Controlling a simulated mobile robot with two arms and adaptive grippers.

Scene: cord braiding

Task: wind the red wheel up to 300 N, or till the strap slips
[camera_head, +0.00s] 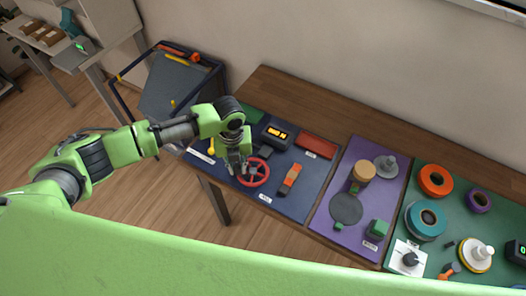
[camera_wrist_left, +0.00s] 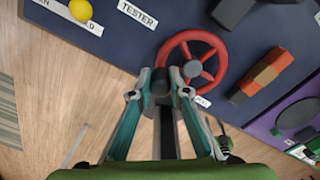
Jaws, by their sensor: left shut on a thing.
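The red wheel (camera_head: 266,175) is on the dark blue tester mat; it also shows in the left wrist view (camera_wrist_left: 224,62), with red spokes and a grey hub. My left gripper (camera_head: 241,169) is at the wheel's left side. In the left wrist view its fingers (camera_wrist_left: 160,90) are shut around a dark grey knob (camera_wrist_left: 160,77) at the rim. A black display (camera_head: 277,136) behind the wheel shows orange digits and an N, too small to read surely. An orange and dark strap-like piece (camera_head: 290,180) lies right of the wheel. My right gripper is out of view.
A yellow ball-topped lever (camera_head: 211,147) stands left, a red block (camera_head: 316,145) behind right. A purple mat (camera_head: 386,202) with discs and a green mat (camera_head: 445,205) with rings and spools lie further right. A dark bin (camera_head: 178,88) stands behind left.

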